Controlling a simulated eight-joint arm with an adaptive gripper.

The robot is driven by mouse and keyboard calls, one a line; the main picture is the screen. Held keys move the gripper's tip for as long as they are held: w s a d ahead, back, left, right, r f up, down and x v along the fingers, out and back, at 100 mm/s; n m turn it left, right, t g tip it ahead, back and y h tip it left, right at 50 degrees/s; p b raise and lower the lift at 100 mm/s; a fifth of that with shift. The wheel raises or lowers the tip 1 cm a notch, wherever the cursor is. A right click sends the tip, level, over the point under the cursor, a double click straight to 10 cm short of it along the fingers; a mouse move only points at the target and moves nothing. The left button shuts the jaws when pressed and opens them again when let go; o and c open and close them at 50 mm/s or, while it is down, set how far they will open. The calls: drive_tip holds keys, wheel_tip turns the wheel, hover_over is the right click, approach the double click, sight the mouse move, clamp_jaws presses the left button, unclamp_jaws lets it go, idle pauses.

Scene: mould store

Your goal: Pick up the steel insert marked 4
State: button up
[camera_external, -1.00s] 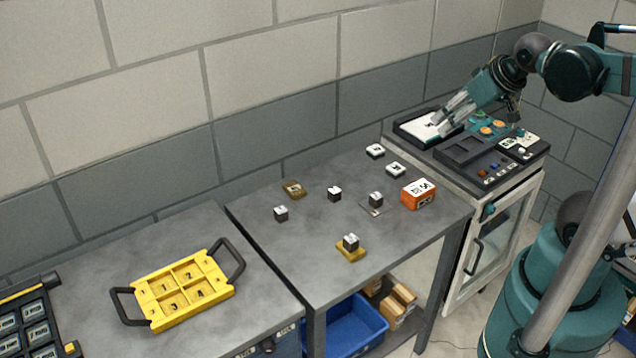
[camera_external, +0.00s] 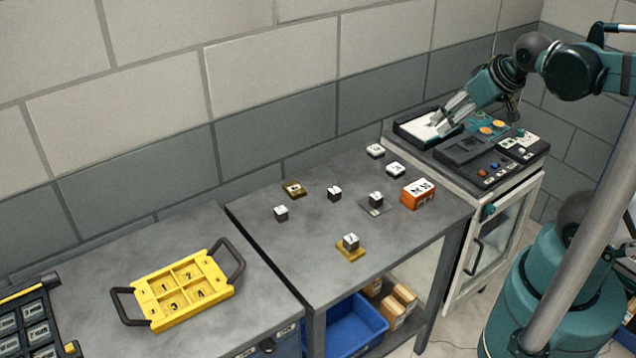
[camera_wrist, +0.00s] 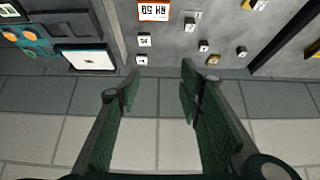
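Several small dark steel inserts with pale marked tops stand on the middle table: one at the left (camera_external: 281,214), one in the middle (camera_external: 334,194), one on a grey plate (camera_external: 376,199) and one on a yellow base (camera_external: 351,243). Their marks are too small to read surely, so I cannot tell which is marked 4. Two whiter-topped blocks sit at the back, one (camera_external: 375,151) left of the other (camera_external: 396,170). My gripper (camera_external: 442,124) is high at the right, over the machine top, apart from the inserts. In the wrist view my gripper (camera_wrist: 160,76) is open and empty.
An orange labelled box (camera_external: 418,194) and a brass piece (camera_external: 293,189) lie on the middle table. A yellow tray with numbered compartments (camera_external: 184,288) and black handles is on the left table. The machine cabinet (camera_external: 478,150) stands at the right. A block wall runs behind.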

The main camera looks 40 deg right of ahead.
drive_tip(key=w, duration=0.1)
drive_tip(key=n+g, duration=0.7)
drive_tip(key=n, duration=1)
hover_over(282, 209)
wheel_tip(282, 209, down, 22)
drive_tip(key=shift+d+f, duration=0.15)
drive_tip(key=shift+a+f, duration=0.2)
drive_tip(key=shift+f, duration=0.1)
drive_tip(key=shift+f+b, duration=0.3)
drive_tip(key=shift+f, duration=0.95)
drive_tip(key=shift+f, duration=0.1)
